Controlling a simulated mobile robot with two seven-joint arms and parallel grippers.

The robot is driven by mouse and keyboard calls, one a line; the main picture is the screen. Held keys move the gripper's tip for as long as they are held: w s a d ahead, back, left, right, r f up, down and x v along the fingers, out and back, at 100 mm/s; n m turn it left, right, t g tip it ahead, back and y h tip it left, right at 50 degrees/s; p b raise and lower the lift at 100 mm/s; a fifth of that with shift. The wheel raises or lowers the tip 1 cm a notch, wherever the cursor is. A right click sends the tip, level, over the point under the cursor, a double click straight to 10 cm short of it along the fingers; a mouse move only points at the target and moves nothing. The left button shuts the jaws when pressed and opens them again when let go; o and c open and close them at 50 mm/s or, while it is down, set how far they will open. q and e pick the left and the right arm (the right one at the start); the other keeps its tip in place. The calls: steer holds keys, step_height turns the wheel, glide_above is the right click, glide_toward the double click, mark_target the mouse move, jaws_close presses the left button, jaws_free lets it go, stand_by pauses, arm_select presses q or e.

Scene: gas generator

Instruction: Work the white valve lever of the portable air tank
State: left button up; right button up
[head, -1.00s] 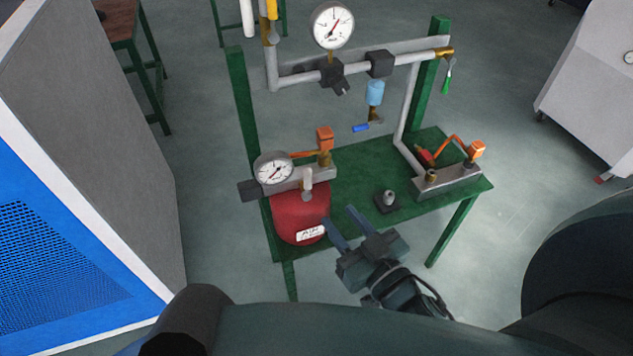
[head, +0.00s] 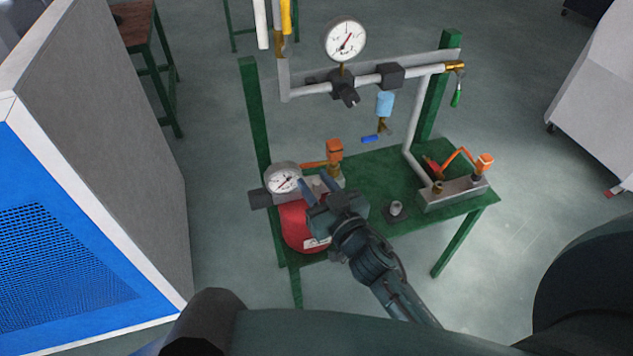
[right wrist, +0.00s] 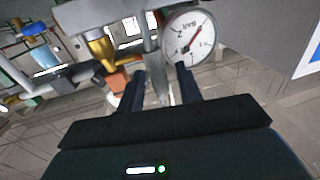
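The portable air tank (head: 293,226) is red with a white label and stands at the left end of the green table. A round gauge (head: 283,180) sits on its top; the gauge also shows in the right wrist view (right wrist: 190,38). My right gripper (head: 318,187) is over the tank top, beside the gauge, and hides the white valve lever in the head view. In the right wrist view, the pale lever (right wrist: 161,85) shows between the two separated fingers (right wrist: 160,84). The gripper is open; contact with the lever cannot be told. My left gripper is out of view.
The green table (head: 375,165) carries a grey manifold block (head: 452,193) with orange fittings at right and a small dark fitting (head: 397,210). Grey pipes with a second gauge (head: 345,39) stand behind. A blue and grey cabinet (head: 100,150) is at left.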

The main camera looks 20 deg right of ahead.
steer(key=shift+w, duration=0.1)
steer(key=shift+c, duration=0.5)
jaws_close()
